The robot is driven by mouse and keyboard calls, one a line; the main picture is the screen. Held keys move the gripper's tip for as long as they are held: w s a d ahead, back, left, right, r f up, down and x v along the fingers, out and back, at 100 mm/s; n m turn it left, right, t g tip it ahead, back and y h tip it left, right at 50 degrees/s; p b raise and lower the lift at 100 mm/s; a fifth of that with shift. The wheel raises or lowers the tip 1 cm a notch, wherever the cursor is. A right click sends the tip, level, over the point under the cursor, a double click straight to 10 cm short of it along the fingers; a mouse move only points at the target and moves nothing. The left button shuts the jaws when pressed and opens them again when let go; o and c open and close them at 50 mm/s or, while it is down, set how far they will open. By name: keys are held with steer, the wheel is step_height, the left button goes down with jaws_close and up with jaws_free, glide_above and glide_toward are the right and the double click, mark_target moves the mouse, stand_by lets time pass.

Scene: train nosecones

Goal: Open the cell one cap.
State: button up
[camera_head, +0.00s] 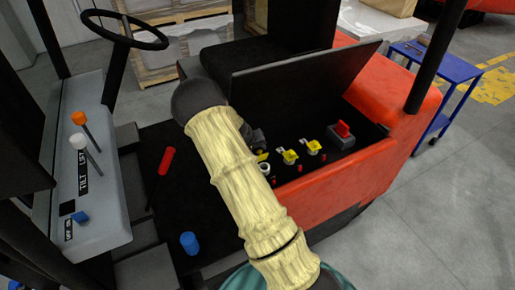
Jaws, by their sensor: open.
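Under the raised black lid of a red vehicle is a dark bay with yellow caps in a row. The left one (263,157) sits beside a white ring (264,169) with a dark middle, and its cap looks tilted up. The middle cap (290,157) and right cap (313,147) sit on white bases. I cannot read which is cell one. My arm crosses in front of the bay's left side. My gripper (258,139) shows only as a small dark part beside the arm, just above the left cap. It is open; contact with the cap is hidden.
The black lid (305,80) stands tilted up behind the caps. A red switch (341,130) on a grey block is at the bay's right. A blue cart (440,68) stands right.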

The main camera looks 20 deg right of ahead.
steer(key=shift+x, duration=1.25)
jaws_close()
steer(key=shift+w+p, duration=0.1)
steer(key=shift+p, duration=0.2)
steer(key=shift+w+f+g+p, duration=0.1)
steer(key=shift+w+g+p, duration=0.25)
steer(key=shift+g, duration=0.45)
